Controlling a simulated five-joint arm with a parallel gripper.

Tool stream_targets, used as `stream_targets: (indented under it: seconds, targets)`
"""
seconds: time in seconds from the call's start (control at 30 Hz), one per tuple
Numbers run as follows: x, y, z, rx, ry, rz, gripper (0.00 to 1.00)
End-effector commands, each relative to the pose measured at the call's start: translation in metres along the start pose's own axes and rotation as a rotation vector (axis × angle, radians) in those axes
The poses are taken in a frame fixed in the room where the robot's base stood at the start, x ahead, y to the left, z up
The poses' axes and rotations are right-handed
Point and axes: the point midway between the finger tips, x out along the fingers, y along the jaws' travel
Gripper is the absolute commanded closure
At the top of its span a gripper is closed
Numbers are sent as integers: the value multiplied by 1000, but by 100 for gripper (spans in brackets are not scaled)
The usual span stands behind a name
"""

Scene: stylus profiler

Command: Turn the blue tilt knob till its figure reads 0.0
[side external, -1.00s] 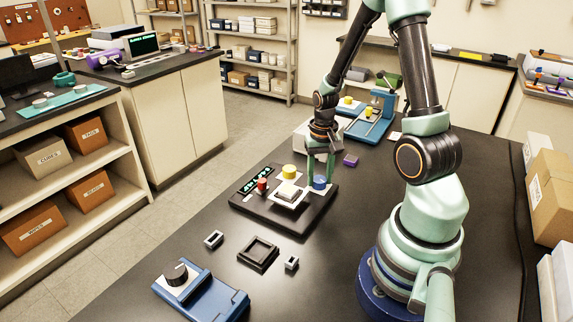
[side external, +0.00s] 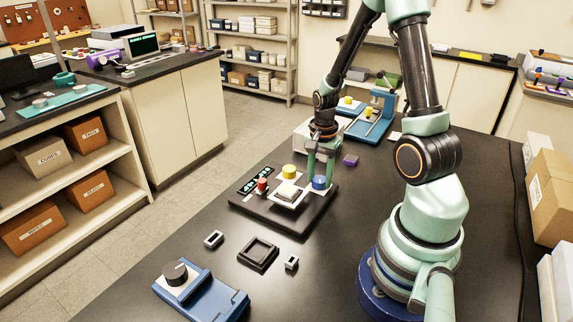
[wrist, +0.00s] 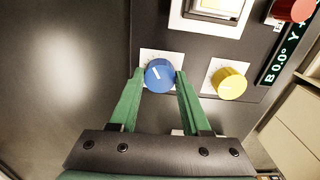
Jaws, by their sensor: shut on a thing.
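The blue tilt knob (wrist: 160,75) sits on a white plate of the dark profiler (side external: 268,212). It also shows at the right of the profiler in the side view (side external: 319,183). Its white pointer line points up and left in the wrist view. My gripper (side external: 320,177) reaches down from above, with one green finger on each side of the knob, shut on it. The display (wrist: 285,52) reads "B 0.0°", then "Y +" before the picture's edge cuts it off.
The yellow knob (wrist: 228,84) stands close beside the right finger in the wrist view. The red knob (side external: 262,186) and raised sample stage (side external: 287,192) are nearby. A square black tray (side external: 258,254) and a blue device (side external: 200,293) lie in front.

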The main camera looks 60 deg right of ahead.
Motion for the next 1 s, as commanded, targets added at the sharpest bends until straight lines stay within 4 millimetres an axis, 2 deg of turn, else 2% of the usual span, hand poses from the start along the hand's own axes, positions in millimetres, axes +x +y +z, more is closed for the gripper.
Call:
stream_targets:
  seconds: [0.13,0.17,0.2,0.23,0.57,1.0]
  targets:
    - [0,0,0,25,-1,1,100]
    - [0,0,0,25,-1,1,41]
    - [0,0,0,24,-1,1,26]
    - [0,0,0,24,-1,1,23]
    - [-2,0,0,22,1,-1,23]
    - [-48,-1,-1,21,2,-3,23]
